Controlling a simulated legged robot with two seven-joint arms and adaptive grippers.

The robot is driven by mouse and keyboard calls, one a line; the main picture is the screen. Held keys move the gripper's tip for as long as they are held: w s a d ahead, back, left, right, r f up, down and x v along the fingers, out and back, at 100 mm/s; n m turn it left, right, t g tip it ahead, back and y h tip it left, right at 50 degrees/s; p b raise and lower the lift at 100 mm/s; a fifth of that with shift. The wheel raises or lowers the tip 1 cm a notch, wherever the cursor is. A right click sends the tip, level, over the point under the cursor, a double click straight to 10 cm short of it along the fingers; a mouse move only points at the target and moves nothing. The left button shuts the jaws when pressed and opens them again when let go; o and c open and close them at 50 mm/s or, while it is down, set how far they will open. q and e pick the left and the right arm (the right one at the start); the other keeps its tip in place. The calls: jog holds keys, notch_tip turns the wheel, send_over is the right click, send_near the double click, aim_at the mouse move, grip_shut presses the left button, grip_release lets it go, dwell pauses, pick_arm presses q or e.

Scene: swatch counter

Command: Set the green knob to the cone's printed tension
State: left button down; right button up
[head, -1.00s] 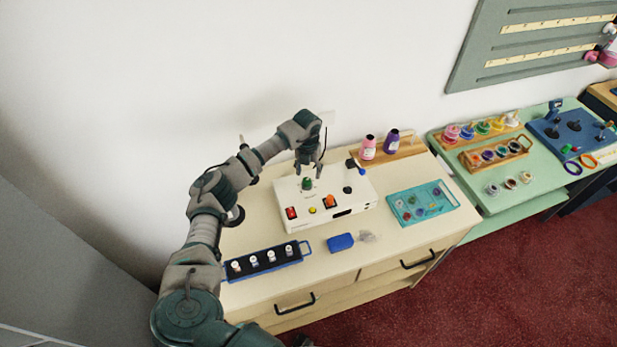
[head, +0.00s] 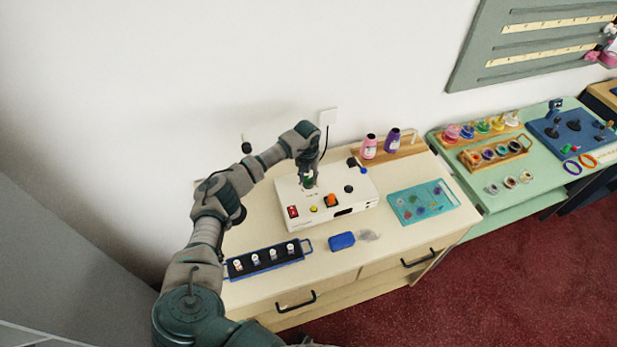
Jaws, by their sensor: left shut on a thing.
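The green knob (head: 308,183) sits on top of a white box (head: 358,190) on the cream cabinet. My left gripper (head: 308,179) points down from above and is shut on the green knob, with its fingers at the knob's sides hiding part of it. The knob's scale is too small to read. Two thread cones, one pink (head: 368,147) and one purple (head: 392,141), stand on a wooden holder behind and to the right of the box. No printed tension can be read on either. My right gripper is not in view.
The box also carries a red switch (head: 293,211), a yellow button (head: 313,209), an orange part (head: 330,201) and a black knob (head: 348,188). A blue-edged rack (head: 262,261), a blue brush (head: 342,241) and a teal tray (head: 422,202) lie around it on the cabinet top.

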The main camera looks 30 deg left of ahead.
pick_arm(q)
jog(key=shift+a+m, duration=0.1)
jog(key=shift+m, duration=0.2)
jog(key=m+b, duration=0.2)
jog(key=m, duration=0.3)
jog(key=shift+f+b, duration=0.1)
jog(key=shift+b, duration=0.25)
jog(key=m+b, duration=0.1)
jog(key=m, duration=0.2)
jog(key=shift+m, duration=0.3)
jog(key=shift+m+b, duration=0.5)
jog(key=shift+m, duration=0.9)
jog(key=c, duration=0.8)
grip_release()
